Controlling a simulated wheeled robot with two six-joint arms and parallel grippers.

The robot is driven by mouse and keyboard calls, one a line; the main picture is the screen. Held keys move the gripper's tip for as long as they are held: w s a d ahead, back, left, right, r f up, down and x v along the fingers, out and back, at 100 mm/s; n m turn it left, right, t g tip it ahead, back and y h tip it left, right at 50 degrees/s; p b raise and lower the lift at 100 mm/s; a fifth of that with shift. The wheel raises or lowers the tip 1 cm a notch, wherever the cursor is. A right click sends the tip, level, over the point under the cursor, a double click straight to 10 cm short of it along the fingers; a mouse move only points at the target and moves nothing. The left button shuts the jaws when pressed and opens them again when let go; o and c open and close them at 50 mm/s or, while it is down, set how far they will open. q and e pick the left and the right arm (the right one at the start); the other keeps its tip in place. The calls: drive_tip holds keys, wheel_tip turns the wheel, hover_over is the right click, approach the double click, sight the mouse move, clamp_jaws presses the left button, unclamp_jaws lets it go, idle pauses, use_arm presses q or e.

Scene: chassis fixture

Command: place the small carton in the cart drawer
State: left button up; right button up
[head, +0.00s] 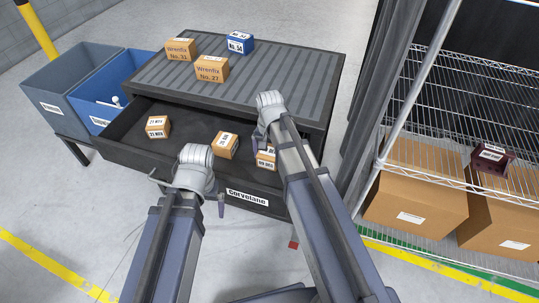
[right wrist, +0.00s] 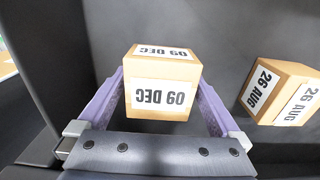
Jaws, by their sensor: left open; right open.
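The cart drawer (head: 115,150) is pulled open below the ribbed cart top and holds three small tan cartons. The "09 DEC" carton (right wrist: 162,85) stands on the dark drawer floor at the right end; in the head view (head: 265,160) my right arm partly hides it. My right gripper (right wrist: 162,100) is open, with a purple finger on each side of this carton. The "26 AUG" carton (head: 225,145) is beside it and also shows in the right wrist view (right wrist: 280,92). A third carton (head: 157,128) sits further left. My left gripper (head: 190,192) is open and empty at the drawer's front edge.
On the cart top (head: 275,75) stand two tan Wrenfix boxes (head: 211,69) (head: 180,48) and a blue box (head: 240,43). Grey and blue bins (head: 65,90) (head: 95,95) stand left. A wire rack (head: 470,100) with large cardboard boxes (head: 415,195) is at right.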

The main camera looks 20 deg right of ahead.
sight(269, 151)
wheel_tip(269, 151, up, 12)
drive_tip(key=p, duration=1.1)
drive_tip(key=shift+p, duration=0.4)
idle(0.4)
